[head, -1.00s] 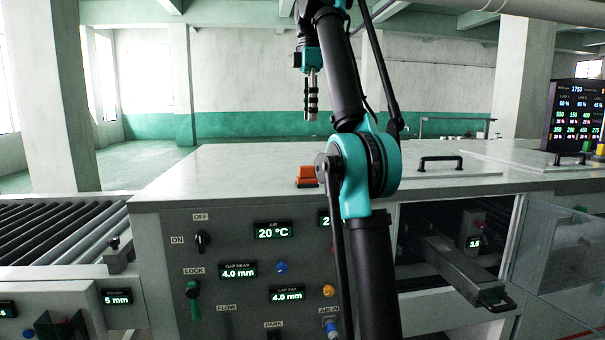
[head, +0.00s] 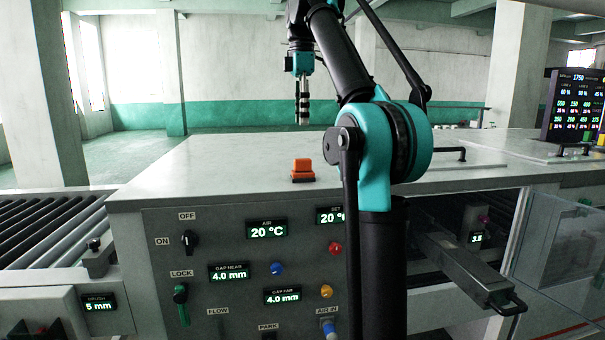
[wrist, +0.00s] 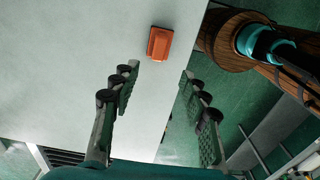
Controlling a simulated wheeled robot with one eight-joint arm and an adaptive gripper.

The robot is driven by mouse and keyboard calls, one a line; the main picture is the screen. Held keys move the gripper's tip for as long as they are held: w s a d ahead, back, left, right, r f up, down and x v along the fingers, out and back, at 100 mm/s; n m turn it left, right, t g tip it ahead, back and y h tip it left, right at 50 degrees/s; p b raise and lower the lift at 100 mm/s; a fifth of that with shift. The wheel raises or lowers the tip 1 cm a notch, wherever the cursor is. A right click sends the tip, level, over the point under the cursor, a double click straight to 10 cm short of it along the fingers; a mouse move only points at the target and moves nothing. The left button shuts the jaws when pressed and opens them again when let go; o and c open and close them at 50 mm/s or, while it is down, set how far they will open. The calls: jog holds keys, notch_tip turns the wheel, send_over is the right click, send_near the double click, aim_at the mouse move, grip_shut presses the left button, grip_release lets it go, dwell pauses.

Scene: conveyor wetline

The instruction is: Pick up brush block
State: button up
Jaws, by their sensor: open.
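The brush block (head: 303,171) appears to be the small orange block with an orange grip and darker base, lying on the machine's pale top near its front edge. In the wrist view, the orange block (wrist: 160,43) lies beyond the fingertips, with nothing touching it. My gripper (head: 303,122) hangs pointing down above the machine top, clear of the block. In the wrist view, my gripper (wrist: 157,84) is open, with its two dark-padded fingers apart and empty between them.
The machine top (head: 220,165) is mostly bare around the block. A black handle (head: 448,155) stands on the lid at right. The front control panel (head: 230,240) carries knobs and displays. A drawer (head: 465,268) sticks out at lower right. Rollers (head: 40,240) lie at left, a monitor (head: 572,105) at right.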

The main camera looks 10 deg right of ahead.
aim_at(303, 159)
notch_tip(303, 159, down, 13)
jog(key=shift+d+r, duration=0.1)
dwell(0.7)
jog(key=shift+c, duration=0.6)
grip_shut()
